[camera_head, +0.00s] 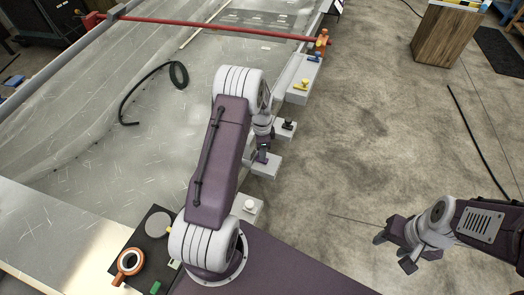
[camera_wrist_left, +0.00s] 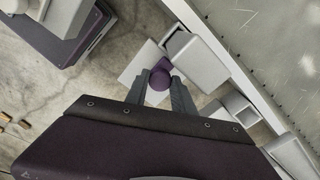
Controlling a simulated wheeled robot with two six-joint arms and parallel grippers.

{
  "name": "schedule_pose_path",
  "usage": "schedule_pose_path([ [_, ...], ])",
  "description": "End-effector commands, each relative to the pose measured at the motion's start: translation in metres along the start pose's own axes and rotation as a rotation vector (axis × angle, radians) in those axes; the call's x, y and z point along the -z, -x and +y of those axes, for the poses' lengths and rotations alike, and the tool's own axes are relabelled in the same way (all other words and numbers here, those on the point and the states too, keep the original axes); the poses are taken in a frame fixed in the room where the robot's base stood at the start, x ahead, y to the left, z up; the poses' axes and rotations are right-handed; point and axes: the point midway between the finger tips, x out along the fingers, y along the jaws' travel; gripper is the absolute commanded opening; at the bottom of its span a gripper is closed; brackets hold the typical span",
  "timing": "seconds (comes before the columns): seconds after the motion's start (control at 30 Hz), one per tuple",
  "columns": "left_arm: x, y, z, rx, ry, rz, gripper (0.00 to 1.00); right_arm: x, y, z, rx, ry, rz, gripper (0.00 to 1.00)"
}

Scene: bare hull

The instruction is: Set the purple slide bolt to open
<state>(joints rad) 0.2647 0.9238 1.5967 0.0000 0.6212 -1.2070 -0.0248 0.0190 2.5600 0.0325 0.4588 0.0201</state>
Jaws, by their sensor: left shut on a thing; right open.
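The purple slide bolt shows in the left wrist view as a round purple knob (camera_wrist_left: 159,79) with a purple part behind it, beside a pale grey housing (camera_wrist_left: 194,57). My left gripper (camera_wrist_left: 161,86) has one finger on each side of the knob and is shut on it. In the head view my left gripper (camera_head: 263,153) is over a pale box (camera_head: 266,168) at the hull's edge, and my arm hides much of the bolt. How far the bolt is slid, I cannot tell. My right gripper (camera_head: 393,252) is open and empty above the floor at right.
An orange ring (camera_head: 130,262) lies lower left. The concrete floor at right is mostly clear.

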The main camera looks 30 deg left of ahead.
Motion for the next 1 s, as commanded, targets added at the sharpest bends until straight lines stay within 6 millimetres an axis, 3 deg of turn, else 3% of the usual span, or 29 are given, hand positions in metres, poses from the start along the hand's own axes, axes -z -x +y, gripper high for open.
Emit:
schedule_pose_path([
  [0.43, 0.000, 0.000, 0.000, 0.000, 0.000, 0.000, 0.00, 0.000, 0.000, 0.000, 0.000, 0.000, 0.000, 0.49],
  [0.7, 0.034, 0.002, 0.018, 0.001, -0.003, 0.001, 0.00, 0.001, 0.009, 0.000, 0.000, 0.000, 0.000, 0.49],
  [1.0, 0.040, 0.000, 0.021, 0.000, 0.001, 0.002, 0.00, 0.001, 0.008, 0.000, 0.000, 0.000, 0.000, 0.49],
])
